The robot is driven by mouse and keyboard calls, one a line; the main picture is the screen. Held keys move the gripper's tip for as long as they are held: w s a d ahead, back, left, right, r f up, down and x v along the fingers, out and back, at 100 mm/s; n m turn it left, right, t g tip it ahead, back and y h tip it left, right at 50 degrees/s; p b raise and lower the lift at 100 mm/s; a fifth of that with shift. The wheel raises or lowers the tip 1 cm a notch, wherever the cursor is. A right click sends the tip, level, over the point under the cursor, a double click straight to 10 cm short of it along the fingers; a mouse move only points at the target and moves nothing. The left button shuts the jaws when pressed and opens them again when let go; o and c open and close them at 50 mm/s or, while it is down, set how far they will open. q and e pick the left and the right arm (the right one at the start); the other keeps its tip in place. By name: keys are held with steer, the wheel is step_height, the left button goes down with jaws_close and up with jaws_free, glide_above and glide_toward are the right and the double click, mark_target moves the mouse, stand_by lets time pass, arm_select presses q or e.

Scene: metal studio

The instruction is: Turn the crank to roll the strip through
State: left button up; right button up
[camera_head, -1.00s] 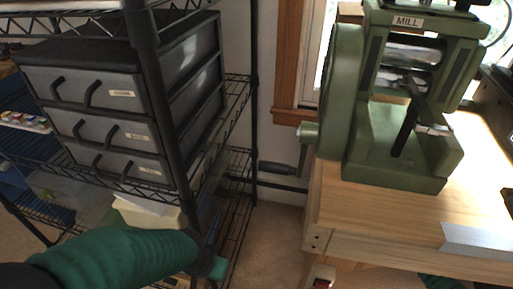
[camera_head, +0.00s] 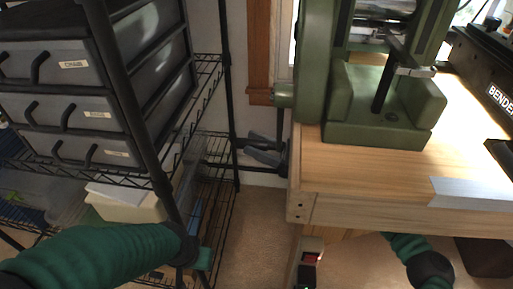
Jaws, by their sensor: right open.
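The green rolling mill (camera_head: 385,125) stands on the wooden bench, its top cut off by the frame. A light green round handle (camera_head: 284,95) sticks out on its left side; the rest of the crank is not clear. A flat metal piece (camera_head: 416,72) sits at the mill's front by a dark upright bar; I cannot tell whether it is the strip.
A black wire rack with grey drawers (camera_head: 75,100) fills the left. A silver plate (camera_head: 470,191) lies at the bench's front edge. A black bender (camera_head: 490,85) is at right. A narrow floor gap (camera_head: 250,225) separates rack and bench.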

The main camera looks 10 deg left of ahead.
steer(key=shift+a, duration=0.2)
steer(key=c, duration=0.6)
jaws_close()
steer(key=shift+w+d, duration=0.1)
steer(key=shift+d, duration=0.05)
stand_by(0.5)
